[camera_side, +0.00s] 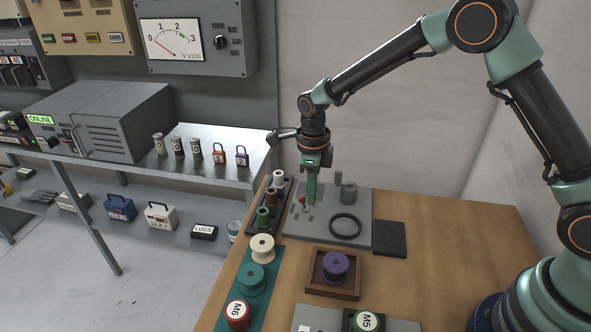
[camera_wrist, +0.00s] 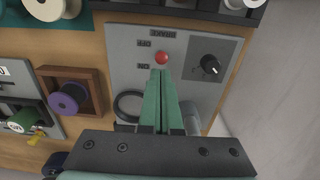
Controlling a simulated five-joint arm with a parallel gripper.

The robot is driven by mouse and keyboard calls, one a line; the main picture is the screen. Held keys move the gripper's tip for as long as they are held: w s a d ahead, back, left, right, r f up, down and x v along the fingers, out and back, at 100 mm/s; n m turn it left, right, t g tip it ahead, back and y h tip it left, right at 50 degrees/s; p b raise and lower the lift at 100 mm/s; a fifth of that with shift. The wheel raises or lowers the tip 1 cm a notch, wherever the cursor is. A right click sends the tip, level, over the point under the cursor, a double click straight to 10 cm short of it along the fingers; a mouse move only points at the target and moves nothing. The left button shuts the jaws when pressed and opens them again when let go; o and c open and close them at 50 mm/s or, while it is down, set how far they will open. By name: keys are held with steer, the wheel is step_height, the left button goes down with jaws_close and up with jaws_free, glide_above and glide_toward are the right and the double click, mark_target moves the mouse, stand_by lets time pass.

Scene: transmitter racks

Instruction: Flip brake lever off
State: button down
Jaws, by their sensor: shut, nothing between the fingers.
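A grey panel (camera_side: 325,230) lies on the wooden bench and carries a small lever with a red ball knob (camera_side: 302,201). In the wrist view the red knob (camera_wrist: 162,58) shows just beyond my fingertips, beside small labels (camera_wrist: 143,55) that appear upside down. They seem to read OFF and ON. I cannot tell the lever's exact tilt. My gripper (camera_side: 310,203) points down over the panel, right beside the knob. Its green fingers (camera_wrist: 161,72) are together and empty. I cannot tell whether the tips touch the knob.
The panel also has a black rotary knob (camera_wrist: 210,64) and a dark ring (camera_side: 345,225). A rack of spools (camera_side: 270,205) stands along its left side. A wooden tray (camera_side: 333,290) with a purple spool (camera_side: 336,265) is in front. A black pad (camera_side: 390,238) lies to the right.

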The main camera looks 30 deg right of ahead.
steer(key=shift+r, duration=0.15)
steer(key=shift+r, duration=0.65)
steer(key=w+a+r, duration=0.4)
steer(key=r, duration=0.4)
steer(key=shift+w, duration=0.15)
steer(key=shift+a, duration=0.1)
